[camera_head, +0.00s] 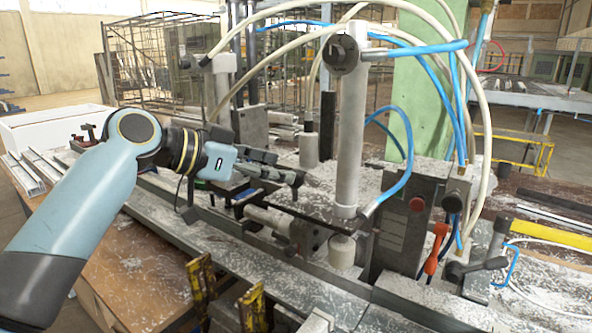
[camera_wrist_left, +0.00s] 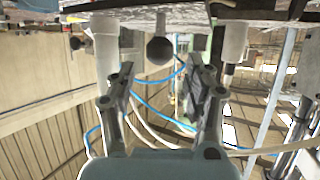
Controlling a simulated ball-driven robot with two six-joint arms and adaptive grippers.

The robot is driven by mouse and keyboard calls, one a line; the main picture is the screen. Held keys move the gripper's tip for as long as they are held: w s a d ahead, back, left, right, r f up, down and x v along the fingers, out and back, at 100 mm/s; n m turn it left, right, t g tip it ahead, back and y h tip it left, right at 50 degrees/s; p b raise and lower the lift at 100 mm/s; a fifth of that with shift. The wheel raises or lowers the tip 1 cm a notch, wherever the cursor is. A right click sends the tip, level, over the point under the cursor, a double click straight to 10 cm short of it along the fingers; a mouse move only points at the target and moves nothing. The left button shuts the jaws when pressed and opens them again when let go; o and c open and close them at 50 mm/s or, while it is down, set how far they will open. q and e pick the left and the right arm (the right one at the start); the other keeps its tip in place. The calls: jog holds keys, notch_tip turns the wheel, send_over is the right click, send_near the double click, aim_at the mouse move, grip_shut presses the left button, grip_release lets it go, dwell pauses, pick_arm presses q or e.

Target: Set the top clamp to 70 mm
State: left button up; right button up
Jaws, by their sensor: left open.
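An upright light-grey clamp cylinder (camera_head: 349,130) stands over the machine bench (camera_head: 240,245), right of my left gripper (camera_head: 284,170) in the head view. A dark round knob (camera_head: 341,55) sits near its top. A smaller cylinder with a grey head (camera_head: 222,85) stands behind. I cannot tell which part is the top clamp, and no scale is readable. My left gripper is open and empty, low above the bench and left of the cylinder. In the left wrist view its fingers (camera_wrist_left: 165,95) are spread, with a dark round end (camera_wrist_left: 160,50) beyond the gap. My right gripper is out of view.
Blue and cream hoses (camera_head: 440,50) arch around the cylinders. An orange-red lever (camera_head: 436,248) and a yellow-handled bar (camera_head: 550,234) are at the right. Yellow clamps (camera_head: 252,308) stand at the front edge. A white box (camera_head: 45,128) and metal profiles lie at the left.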

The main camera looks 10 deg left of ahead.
aim_at(295, 170)
pick_arm(q)
jog(key=x, duration=0.4)
jog(key=shift+d+p, duration=0.1)
jog(key=shift+p, duration=0.3)
jog(key=shift+w+d+f, duration=0.2)
jog(key=shift+w+d, duration=0.1)
jog(key=shift+w, duration=0.05)
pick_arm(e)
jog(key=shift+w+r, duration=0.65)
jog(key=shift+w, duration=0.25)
pick_arm(q)
jog(key=c, duration=0.5)
grip_shut()
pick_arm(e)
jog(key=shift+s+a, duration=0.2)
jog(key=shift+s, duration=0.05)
